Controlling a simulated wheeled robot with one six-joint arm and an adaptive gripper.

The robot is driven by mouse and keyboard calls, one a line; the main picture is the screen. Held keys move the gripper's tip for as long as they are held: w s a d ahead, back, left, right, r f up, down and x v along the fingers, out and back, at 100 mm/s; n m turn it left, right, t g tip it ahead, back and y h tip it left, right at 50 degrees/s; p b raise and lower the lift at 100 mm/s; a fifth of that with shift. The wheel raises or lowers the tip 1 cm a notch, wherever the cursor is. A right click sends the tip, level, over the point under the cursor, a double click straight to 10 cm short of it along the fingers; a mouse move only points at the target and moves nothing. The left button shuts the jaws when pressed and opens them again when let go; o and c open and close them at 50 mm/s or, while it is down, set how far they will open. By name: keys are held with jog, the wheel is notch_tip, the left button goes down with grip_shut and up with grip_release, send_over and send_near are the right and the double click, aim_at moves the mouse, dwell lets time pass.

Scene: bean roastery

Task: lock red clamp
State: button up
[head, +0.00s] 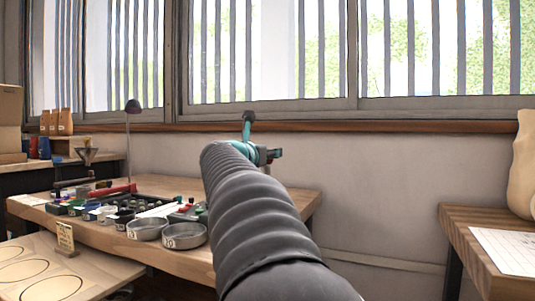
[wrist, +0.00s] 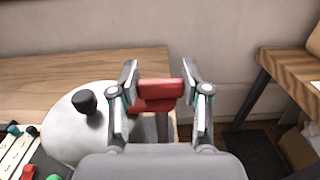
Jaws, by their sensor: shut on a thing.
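The red clamp (wrist: 158,92) shows in the wrist view at the right end of the wooden bench (wrist: 60,72). It sits between the two fingers of my gripper (wrist: 160,82), which is shut on it. A grey upright piece shows just below the red part. In the head view my gripper (head: 270,154) is at the far end of my arm, over the bench's right end, and my arm hides much of that area. Whether the clamp is locked cannot be told.
A pale rounded shape with a black knob (wrist: 86,101) is left of my gripper. Metal tins (head: 184,236) and several small items fill the left bench. A second wooden table (head: 470,238) stands to the right, across a gap. The wall is close behind.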

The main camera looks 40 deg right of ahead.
jog(key=o, duration=1.2)
jog(key=shift+c, duration=0.2)
jog(key=shift+a, duration=0.1)
jog(key=v, duration=1.1)
jog(key=shift+a, duration=0.4)
jog(key=shift+s, duration=0.1)
